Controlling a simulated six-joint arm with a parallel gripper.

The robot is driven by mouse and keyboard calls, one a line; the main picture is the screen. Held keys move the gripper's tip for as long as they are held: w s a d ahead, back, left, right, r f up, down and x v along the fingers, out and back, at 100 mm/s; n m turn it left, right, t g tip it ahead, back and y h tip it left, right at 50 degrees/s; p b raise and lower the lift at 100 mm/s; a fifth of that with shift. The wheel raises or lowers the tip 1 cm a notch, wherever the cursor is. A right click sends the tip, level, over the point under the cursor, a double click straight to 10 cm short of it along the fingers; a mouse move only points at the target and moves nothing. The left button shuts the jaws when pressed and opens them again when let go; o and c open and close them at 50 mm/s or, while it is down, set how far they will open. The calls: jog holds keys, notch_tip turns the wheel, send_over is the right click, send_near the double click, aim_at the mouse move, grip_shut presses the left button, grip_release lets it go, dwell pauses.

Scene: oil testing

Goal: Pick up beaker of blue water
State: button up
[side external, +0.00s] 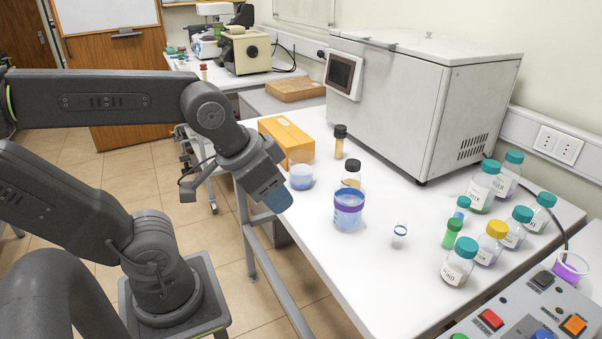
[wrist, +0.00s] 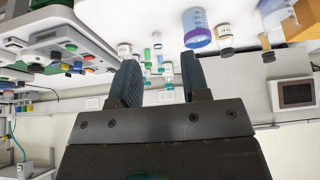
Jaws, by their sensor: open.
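A clear beaker of blue liquid with a purple band (side external: 348,212) stands upright on the white table. A second beaker of paler blue liquid (side external: 301,178) stands behind and left of it, near the orange box. My gripper (side external: 278,200) is at the table's left edge, left of both beakers and apart from them, pointing down and right. The wrist view is upside down; there my gripper (wrist: 161,80) has its two fingers apart with nothing between them. The banded beaker (wrist: 197,28) shows at the top there, beyond the right finger.
A black-capped jar (side external: 351,173) stands right behind the banded beaker, and a small vial (side external: 400,234) to its right. Several capped bottles (side external: 460,262) fill the table's right side. An orange box (side external: 288,138) and a large white machine (side external: 405,100) stand at the back.

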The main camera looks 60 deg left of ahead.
jog(key=o, duration=1.1)
jog(key=shift+a, duration=0.1)
jog(key=m+g+y, duration=0.2)
jog(key=m+y, duration=1.1)
jog(key=m, duration=0.8)
send_near(301, 158)
jog(key=x, duration=0.6)
jog(key=shift+s+a+r, duration=0.15)
jog(key=shift+a+r, duration=0.05)
jog(key=shift+a, duration=0.2)
